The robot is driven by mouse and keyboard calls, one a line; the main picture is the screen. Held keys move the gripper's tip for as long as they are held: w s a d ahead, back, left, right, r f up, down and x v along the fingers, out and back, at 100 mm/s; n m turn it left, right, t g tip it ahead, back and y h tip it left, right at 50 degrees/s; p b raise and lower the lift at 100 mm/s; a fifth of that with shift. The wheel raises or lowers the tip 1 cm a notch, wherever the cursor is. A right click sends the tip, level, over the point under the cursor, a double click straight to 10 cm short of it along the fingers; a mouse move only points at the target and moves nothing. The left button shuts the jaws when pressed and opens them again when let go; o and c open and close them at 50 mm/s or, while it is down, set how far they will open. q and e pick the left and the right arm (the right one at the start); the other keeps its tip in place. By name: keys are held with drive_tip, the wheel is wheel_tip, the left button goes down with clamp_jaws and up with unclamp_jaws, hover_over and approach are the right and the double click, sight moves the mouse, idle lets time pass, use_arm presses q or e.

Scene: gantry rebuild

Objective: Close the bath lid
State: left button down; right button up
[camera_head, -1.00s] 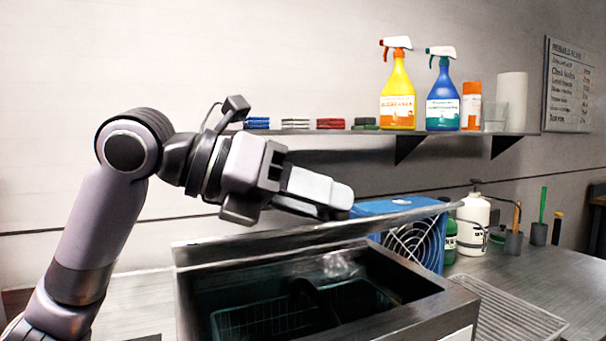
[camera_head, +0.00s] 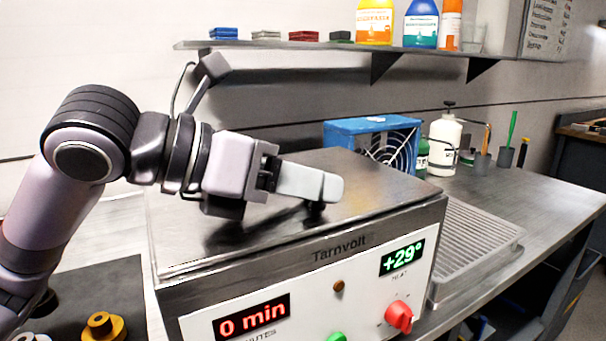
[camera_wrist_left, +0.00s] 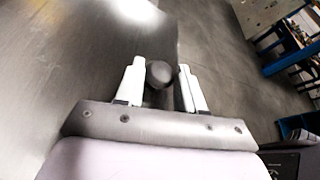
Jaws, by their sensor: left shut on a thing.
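The bath (camera_head: 300,290) is a steel box with a white front panel, marked "Tarnvolt", with red "0 min" and green "+29°" displays. Its steel lid (camera_head: 370,185) lies flat over the top, and the inside is hidden. A dark knob (camera_head: 314,211) stands on the lid near its front edge. My left gripper (camera_head: 325,190) is over the lid, with its fingers at the knob. In the left wrist view the knob (camera_wrist_left: 160,73) sits between the two pale fingers, which are shut on it. My right gripper is not in view.
A ribbed drain tray (camera_head: 475,240) lies right of the bath. A blue fan unit (camera_head: 345,132), a white pump bottle (camera_head: 444,140) and a green bottle (camera_head: 421,160) stand behind. A wall shelf (camera_head: 350,48) runs above. Yellow and grey parts (camera_head: 102,326) lie at the lower left.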

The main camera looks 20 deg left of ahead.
use_arm(q)
drive_tip(key=shift+s+d+f, duration=0.15)
drive_tip(key=shift+f, duration=0.15)
drive_tip(key=c, duration=0.7)
unclamp_jaws()
drive_tip(key=shift+d, duration=0.1)
drive_tip(key=shift+c, duration=0.2)
drive_tip(key=v, duration=0.6)
drive_tip(key=shift+s+r, duration=0.1)
drive_tip(key=shift+r, duration=0.2)
drive_tip(key=shift+s+a+r, duration=0.2)
drive_tip(key=shift+s+a, duration=0.15)
drive_tip(key=shift+a, duration=0.1)
